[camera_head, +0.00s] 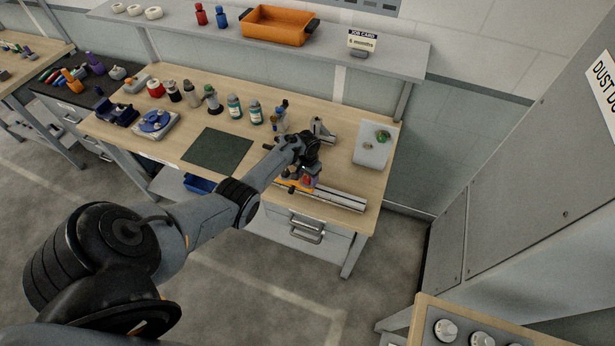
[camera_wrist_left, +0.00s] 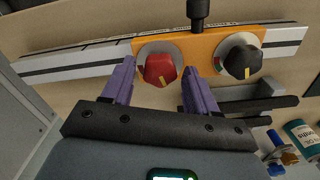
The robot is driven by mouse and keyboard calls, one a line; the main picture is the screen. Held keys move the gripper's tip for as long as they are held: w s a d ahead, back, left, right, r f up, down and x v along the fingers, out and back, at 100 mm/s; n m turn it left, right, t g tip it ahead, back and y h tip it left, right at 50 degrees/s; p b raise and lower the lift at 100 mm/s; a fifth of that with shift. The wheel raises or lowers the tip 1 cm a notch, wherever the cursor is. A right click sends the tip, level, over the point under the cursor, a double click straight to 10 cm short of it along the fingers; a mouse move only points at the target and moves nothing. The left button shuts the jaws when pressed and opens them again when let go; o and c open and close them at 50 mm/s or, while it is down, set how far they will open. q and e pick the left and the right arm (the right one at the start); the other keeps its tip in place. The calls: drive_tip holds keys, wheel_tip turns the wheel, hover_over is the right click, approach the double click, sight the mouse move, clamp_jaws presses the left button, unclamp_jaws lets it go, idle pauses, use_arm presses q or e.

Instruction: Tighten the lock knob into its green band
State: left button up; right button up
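An orange carriage (camera_wrist_left: 204,42) sits on a silver rail (camera_wrist_left: 70,66) in the left wrist view. It carries a red knob (camera_wrist_left: 160,70) on the left and a black knob (camera_wrist_left: 242,62) on the right, each over a pale dial. Small coloured marks, with some green, show beside the black knob; the red knob's band is mostly hidden. My left gripper (camera_wrist_left: 157,66) is open, its purple fingers either side of the red knob with gaps visible. In the head view my left gripper (camera_head: 304,170) is over the orange carriage (camera_head: 287,184) at the bench's front edge. My right gripper is out of view.
A black post (camera_wrist_left: 198,14) rises from the carriage between the knobs. Beside the rail are a grey bracket (camera_head: 322,130), blue-labelled bottles (camera_head: 255,112) and a pale tray (camera_head: 372,148) with small green parts. A dark green mat (camera_head: 217,150) lies clear to the left.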

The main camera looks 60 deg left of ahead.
use_arm(q)
drive_tip(key=c, duration=0.8)
drive_tip(key=shift+c, duration=0.2)
drive_tip(key=shift+m, duration=3)
drive_tip(key=o, duration=1.1)
drive_tip(key=shift+c, duration=0.2)
